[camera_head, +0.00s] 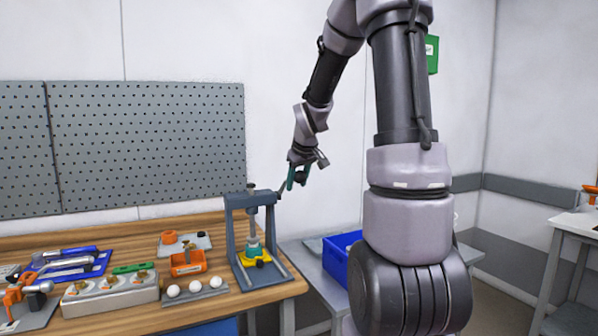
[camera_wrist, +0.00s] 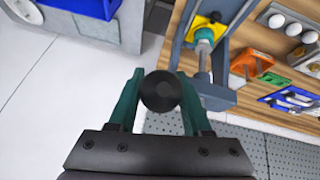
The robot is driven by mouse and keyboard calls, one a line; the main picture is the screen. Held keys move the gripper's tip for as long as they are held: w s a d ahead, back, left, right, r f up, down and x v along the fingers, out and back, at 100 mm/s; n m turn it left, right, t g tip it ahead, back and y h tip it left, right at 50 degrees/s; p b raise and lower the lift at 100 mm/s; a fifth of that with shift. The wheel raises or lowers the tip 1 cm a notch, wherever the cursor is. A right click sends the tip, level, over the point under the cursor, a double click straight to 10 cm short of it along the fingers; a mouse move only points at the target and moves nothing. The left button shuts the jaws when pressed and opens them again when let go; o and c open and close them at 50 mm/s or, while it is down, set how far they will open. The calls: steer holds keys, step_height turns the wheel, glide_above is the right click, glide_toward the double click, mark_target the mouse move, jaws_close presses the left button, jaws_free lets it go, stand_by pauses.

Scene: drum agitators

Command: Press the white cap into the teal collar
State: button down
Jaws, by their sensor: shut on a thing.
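The teal collar (camera_head: 253,249) stands upright on a yellow base (camera_head: 262,259) in the grey bench press (camera_head: 233,235). It also shows in the wrist view (camera_wrist: 204,34). The press ram (camera_head: 252,218) is in line above the collar; I cannot tell a white cap apart from the pale parts between them. Three white rounded caps (camera_head: 195,286) sit in a grey holder at the bench front. My gripper (camera_head: 298,177) is up and right of the press, at the end of its lever (camera_head: 282,189). In the wrist view its teal fingers (camera_wrist: 161,95) are closed around a black round knob (camera_wrist: 161,91).
An orange holder (camera_head: 189,263), a grey block with knobs (camera_head: 110,294) and blue-trayed tools (camera_head: 72,266) lie left of the press. A blue bin (camera_head: 337,262) stands on a lower table at the right. A pegboard (camera_head: 150,145) is behind the bench.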

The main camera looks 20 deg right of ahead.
step_height(320, 180, down, 7)
steer(key=s, duration=0.2)
steer(key=shift+s, duration=0.15)
steer(key=shift+f, duration=0.1)
steer(key=shift+w, duration=0.2)
stand_by(1.2)
steer(key=shift+c, duration=2.2)
jaws_free()
steer(key=shift+w, duration=0.1)
steer(key=shift+s, duration=0.2)
